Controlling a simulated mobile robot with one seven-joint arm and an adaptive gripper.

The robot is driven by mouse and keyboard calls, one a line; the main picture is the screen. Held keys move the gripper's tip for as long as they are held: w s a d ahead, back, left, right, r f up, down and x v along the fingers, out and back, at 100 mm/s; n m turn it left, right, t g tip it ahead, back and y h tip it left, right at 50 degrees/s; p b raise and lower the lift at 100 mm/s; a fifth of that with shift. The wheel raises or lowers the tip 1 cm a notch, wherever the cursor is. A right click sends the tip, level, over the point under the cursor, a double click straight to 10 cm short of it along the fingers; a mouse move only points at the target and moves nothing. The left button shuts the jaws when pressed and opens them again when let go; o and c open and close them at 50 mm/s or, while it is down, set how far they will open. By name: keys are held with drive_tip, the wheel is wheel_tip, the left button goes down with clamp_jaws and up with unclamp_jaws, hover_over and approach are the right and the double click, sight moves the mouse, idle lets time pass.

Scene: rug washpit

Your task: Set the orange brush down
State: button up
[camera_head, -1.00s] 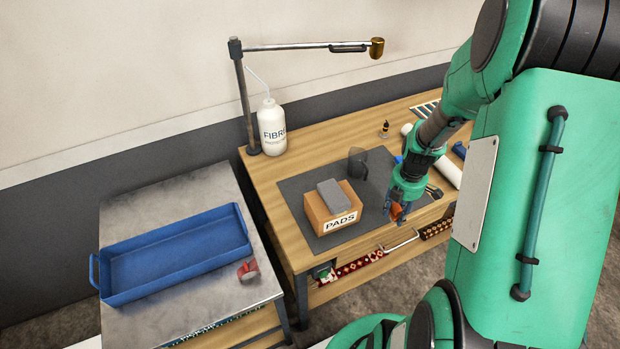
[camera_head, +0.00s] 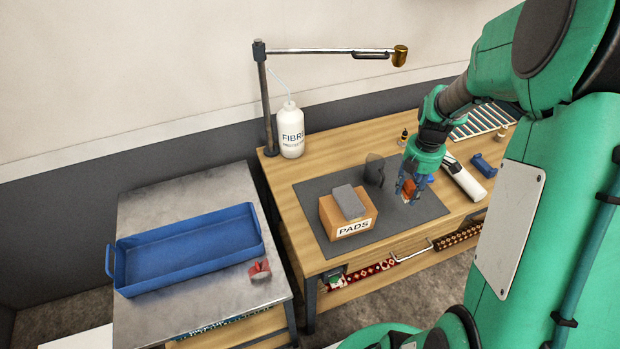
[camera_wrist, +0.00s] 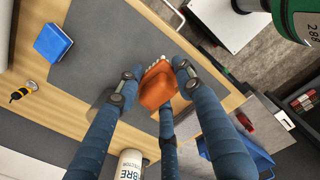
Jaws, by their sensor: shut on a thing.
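My gripper (camera_head: 408,188) is shut on the orange brush (camera_head: 409,187), above the right part of a dark grey mat (camera_head: 316,186) on the wooden workbench. In the wrist view the orange brush (camera_wrist: 157,87) sits between the blue-sleeved fingers of my gripper (camera_wrist: 155,85), with pale bristles along one edge. I cannot tell whether the brush touches the mat.
A white bottle (camera_head: 291,130) and lamp arm (camera_head: 330,50) stand behind. A blue tray (camera_head: 186,250) is on the left metal table.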

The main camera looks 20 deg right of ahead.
drive_tip(key=w+a, duration=0.4)
drive_tip(key=w, duration=0.8)
drive_tip(key=n+p, duration=0.2)
hover_over(311, 178)
wheel_tip(311, 178, down, 5)
drive_tip(key=shift+s+a+f, duration=0.1)
drive_tip(key=shift+a+f, duration=0.05)
drive_tip(key=shift+f, duration=0.15)
drive_tip(key=shift+f+b, duration=0.45)
drive_tip(key=shift+f, duration=2.7)
drive_tip(key=shift+f, duration=1.85)
drive_tip(key=shift+f+b, duration=0.4)
